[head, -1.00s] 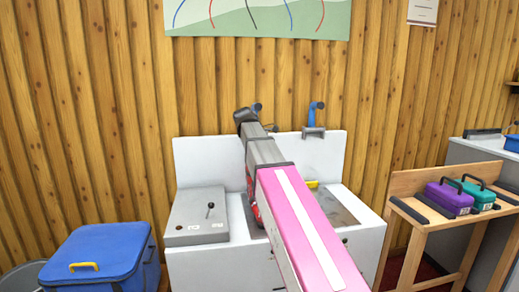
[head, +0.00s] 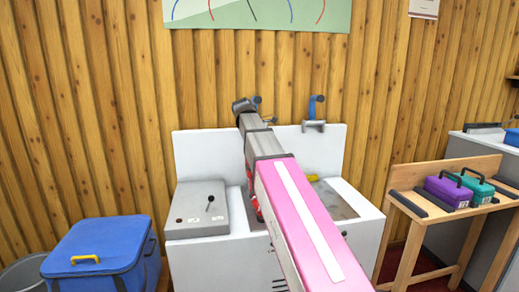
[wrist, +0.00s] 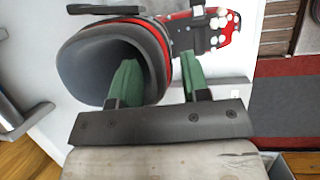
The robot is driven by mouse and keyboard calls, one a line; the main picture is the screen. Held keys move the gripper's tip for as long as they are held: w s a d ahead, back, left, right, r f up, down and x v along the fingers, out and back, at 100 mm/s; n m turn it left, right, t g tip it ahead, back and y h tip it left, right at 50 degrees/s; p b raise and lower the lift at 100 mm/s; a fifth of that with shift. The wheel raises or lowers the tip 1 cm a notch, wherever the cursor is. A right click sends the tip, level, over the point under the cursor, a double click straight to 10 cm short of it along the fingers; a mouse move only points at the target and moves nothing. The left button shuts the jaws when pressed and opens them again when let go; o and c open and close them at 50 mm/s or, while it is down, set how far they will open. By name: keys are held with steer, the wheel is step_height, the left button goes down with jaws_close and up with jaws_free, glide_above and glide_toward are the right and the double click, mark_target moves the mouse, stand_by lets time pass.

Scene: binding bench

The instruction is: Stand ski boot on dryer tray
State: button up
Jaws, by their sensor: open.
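The ski boot (wrist: 178,45) has a red and black shell with pale buckles and a wide grey cuff opening. In the wrist view it lies across the top, its opening towards the lower left. In the head view only a red sliver of it (head: 250,178) shows beside my arm. My gripper (wrist: 160,75) is open with green fingers. The left finger overlaps the cuff opening and the right finger is outside the cuff, so the cuff's rim lies between them. I cannot tell whether they touch it. A grey metal tray (head: 338,203), perhaps the dryer tray, is set in the bench's right side, partly hidden.
A wooden rack (head: 432,172) with purple and teal cases is at right.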

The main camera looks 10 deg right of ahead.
steer(key=v, duration=1.1)
steer(key=shift+f, duration=0.1)
